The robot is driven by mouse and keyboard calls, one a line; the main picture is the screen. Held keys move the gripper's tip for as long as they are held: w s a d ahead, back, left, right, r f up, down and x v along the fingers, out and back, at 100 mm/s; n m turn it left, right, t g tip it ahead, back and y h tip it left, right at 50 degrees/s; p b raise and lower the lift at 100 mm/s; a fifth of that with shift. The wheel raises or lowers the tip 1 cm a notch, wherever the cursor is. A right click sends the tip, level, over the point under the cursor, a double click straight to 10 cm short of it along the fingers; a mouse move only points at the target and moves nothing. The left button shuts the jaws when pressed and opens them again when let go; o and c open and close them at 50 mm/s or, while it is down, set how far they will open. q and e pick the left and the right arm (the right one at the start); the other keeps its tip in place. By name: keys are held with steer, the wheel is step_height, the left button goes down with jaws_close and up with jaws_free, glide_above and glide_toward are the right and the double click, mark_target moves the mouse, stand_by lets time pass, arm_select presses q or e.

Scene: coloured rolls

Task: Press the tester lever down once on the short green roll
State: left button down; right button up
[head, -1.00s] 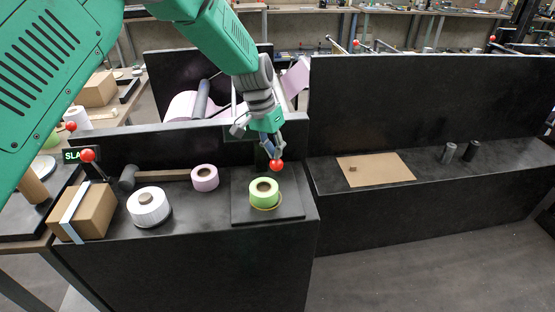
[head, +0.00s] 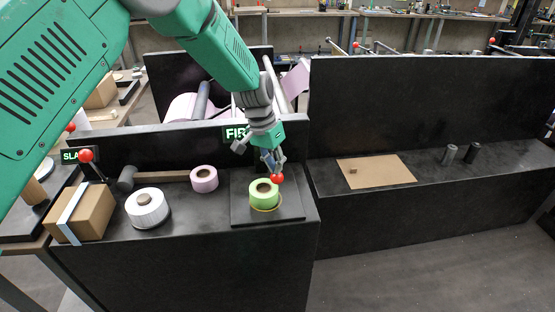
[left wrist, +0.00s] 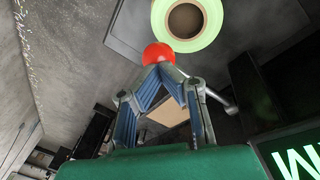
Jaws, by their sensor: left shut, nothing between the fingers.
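The short green roll (head: 264,194) stands on a dark square plate (head: 291,208) on the black bench. The red ball knob (head: 277,178) of the tester lever is close beside the top of the roll; it also shows in the left wrist view (left wrist: 158,54). My left gripper (head: 270,161) is shut and empty, its fingertips (left wrist: 158,70) at the knob and seemingly touching it. The lever's arm is mostly hidden behind my gripper. My right gripper is not in view.
A lit green sign (head: 235,133) reading "FIR", partly covered by my arm, is behind the tester. Left on the bench are a pink roll (head: 204,179), a white roll (head: 148,208), a mallet (head: 128,178) and a taped box (head: 82,213).

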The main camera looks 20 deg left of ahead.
arm_select(q)
steer(key=shift+w+a+r+p, duration=0.15)
steer(key=shift+w+r+p, duration=0.1)
steer(key=shift+r+p, duration=0.7)
steer(key=shift+w+a+r+p, duration=0.15)
steer(key=shift+w+r+p, duration=0.05)
steer(key=shift+r+p, duration=0.75)
steer(key=shift+w+a+r+p, duration=0.15)
steer(key=shift+w+r+p, duration=0.1)
steer(key=shift+r+p, duration=0.65)
steer(key=shift+r, duration=0.15)
step_height(320, 180, up, 7)
steer(key=w+p, duration=0.1)
steer(key=p, duration=0.4)
steer(key=shift+a, duration=0.35)
steer(key=shift+w+f, duration=0.1)
steer(key=shift+f, duration=0.1)
